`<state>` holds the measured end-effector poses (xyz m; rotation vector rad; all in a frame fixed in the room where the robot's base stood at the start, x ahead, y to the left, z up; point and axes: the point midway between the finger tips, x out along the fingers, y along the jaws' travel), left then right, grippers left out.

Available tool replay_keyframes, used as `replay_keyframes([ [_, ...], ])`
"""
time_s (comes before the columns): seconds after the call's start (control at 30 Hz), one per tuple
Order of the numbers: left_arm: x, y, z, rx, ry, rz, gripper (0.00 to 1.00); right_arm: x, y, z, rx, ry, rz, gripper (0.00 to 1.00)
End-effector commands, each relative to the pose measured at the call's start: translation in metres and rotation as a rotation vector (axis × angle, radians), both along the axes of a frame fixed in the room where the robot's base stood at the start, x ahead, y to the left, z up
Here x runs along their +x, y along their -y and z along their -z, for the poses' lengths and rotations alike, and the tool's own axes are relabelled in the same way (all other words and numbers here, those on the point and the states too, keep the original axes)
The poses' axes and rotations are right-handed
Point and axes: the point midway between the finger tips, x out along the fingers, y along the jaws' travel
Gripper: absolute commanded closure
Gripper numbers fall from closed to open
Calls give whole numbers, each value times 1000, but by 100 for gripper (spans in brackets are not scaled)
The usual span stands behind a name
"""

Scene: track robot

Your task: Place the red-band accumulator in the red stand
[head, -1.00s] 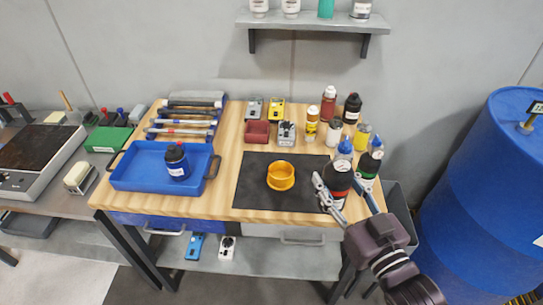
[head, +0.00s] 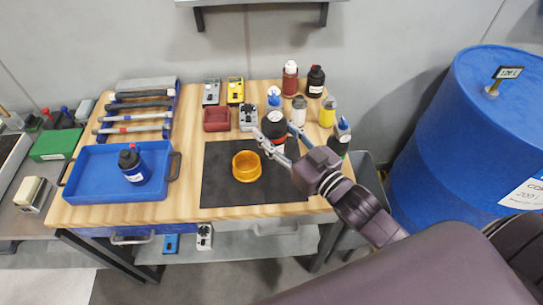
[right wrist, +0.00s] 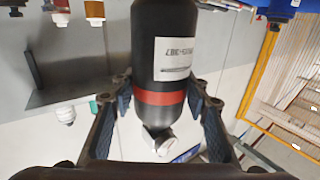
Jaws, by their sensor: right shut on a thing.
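A dark red square open holder (head: 217,119), the only red stand-like thing in view, is on the table to the left of the gripper. My left gripper is not in view.
A yellow-orange ring (head: 246,166) sits on the dark mat (head: 222,190). A blue tray (head: 95,180) holds a black bottle (head: 132,165). Small devices (head: 248,117) stand next to the red holder. Several bottles (head: 327,112) stand back right. A blue drum (head: 470,125) is at right.

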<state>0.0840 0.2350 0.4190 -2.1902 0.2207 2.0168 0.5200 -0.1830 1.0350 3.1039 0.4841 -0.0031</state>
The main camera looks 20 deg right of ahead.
Motion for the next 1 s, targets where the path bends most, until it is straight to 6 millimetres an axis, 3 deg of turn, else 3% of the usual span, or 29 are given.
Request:
replay_keyframes([
  [0.2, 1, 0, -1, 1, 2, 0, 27, 0, 0, 45, 3, 5, 0, 100],
  [0.63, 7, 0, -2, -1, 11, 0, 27, 1, 0, 91, 3, 5, 0, 100],
  [1.0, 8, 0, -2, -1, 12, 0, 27, 1, 0, 100, 2, 9, -1, 100],
])
